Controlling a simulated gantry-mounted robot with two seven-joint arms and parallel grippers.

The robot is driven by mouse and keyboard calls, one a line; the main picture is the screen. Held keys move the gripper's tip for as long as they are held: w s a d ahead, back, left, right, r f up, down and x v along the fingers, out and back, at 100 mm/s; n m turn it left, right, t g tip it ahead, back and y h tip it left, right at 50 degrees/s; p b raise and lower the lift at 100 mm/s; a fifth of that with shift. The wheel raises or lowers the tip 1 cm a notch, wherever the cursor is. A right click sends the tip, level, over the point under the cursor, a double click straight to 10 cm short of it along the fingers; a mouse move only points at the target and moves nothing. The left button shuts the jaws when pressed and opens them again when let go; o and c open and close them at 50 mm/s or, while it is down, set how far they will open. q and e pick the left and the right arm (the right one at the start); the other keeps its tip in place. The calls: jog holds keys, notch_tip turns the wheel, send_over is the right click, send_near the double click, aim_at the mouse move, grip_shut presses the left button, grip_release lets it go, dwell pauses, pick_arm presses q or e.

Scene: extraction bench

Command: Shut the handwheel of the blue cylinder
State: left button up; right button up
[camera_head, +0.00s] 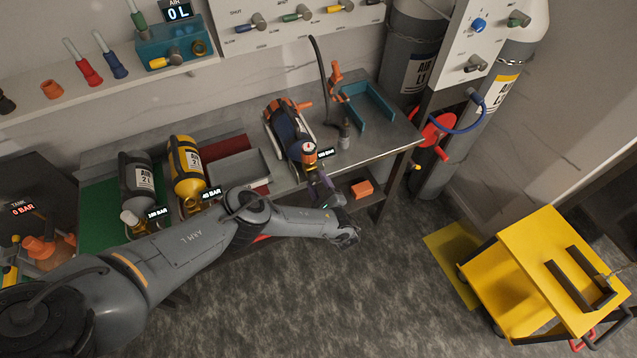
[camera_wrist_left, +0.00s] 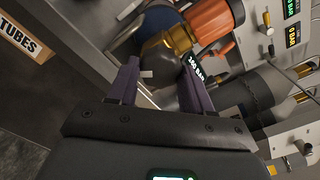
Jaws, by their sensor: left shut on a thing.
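The blue cylinder (camera_head: 286,127) lies in an orange-ended holder on the metal bench, its valve end toward the front edge. In the left wrist view the blue cylinder (camera_wrist_left: 157,20) is partly cut off at the top, with a brass valve (camera_wrist_left: 177,39) in front. My left gripper (camera_head: 322,187) is at that valve end. In the wrist view my left gripper's purple fingers (camera_wrist_left: 160,88) are shut on the dark handwheel (camera_wrist_left: 160,66), one on each side. An orange regulator (camera_wrist_left: 222,20) sits beside the valve. The handwheel is hard to make out in the head view. My right gripper is not in view.
A teal bracket (camera_head: 368,103) and a hose (camera_head: 320,75) are to the right. A yellow cart (camera_head: 540,260) stands on the right floor; the floor between is clear.

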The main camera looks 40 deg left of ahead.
pick_arm(q)
jog(key=m, duration=0.3)
jog(key=shift+m, duration=0.4)
jog(key=m, duration=0.3)
jog(key=shift+m, duration=0.3)
jog(key=m, duration=0.3)
jog(key=shift+m, duration=0.4)
jog(key=m, duration=0.3)
jog(key=shift+m, duration=0.3)
jog(key=m+b, duration=0.1)
jog(key=m, duration=0.2)
jog(key=shift+s, duration=0.1)
jog(key=m, duration=0.4)
jog(key=m+b, duration=0.1)
jog(key=m, duration=0.5)
jog(key=shift+b, duration=0.3)
jog(key=shift+r+m, duration=0.1)
jog(key=shift+m, duration=0.5)
